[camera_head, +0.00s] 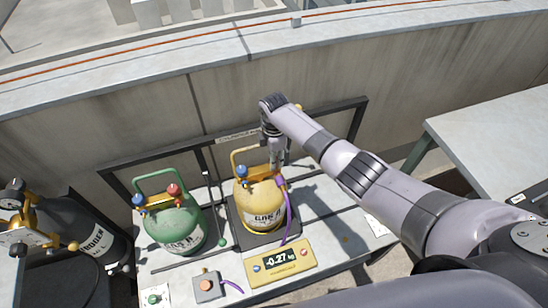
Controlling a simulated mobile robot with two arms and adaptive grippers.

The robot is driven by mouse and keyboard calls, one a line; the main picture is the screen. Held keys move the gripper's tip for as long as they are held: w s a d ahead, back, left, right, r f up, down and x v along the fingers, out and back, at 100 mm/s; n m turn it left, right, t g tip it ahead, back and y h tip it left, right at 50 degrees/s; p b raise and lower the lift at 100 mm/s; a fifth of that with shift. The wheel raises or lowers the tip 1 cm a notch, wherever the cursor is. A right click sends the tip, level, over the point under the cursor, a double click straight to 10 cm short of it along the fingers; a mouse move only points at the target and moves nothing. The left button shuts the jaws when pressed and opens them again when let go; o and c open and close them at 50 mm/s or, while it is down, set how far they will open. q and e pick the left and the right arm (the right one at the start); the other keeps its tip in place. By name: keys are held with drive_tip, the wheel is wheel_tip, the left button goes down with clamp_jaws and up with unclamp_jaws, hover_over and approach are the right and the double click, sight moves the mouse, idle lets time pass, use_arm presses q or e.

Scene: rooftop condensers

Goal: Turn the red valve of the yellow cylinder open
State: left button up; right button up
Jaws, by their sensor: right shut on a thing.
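The yellow cylinder (262,205) stands upright on a dark scale plate (236,226) on the grey bench. It has a yellow handle frame and a blue valve (242,170) on its left side. My right gripper (278,163) reaches down from above to the right side of the cylinder's top. It is shut at the valve there; the red valve itself is hidden by the fingers, and I cannot see how far it is turned. My left gripper is not in view.
A green cylinder (174,225) with blue and red valves stands to the left. The yellow scale display (281,263) reads about -0.27. A small grey box (208,286) lies in front. A black nitrogen cylinder (85,240) is far left. A concrete wall (60,140) closes the back.

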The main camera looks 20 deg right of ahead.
drive_tip(key=shift+n, duration=1.4)
drive_tip(key=shift+r, duration=0.1)
drive_tip(key=o, duration=1.2)
drive_tip(key=shift+c, duration=0.2)
wheel_tip(320, 180, up, 12)
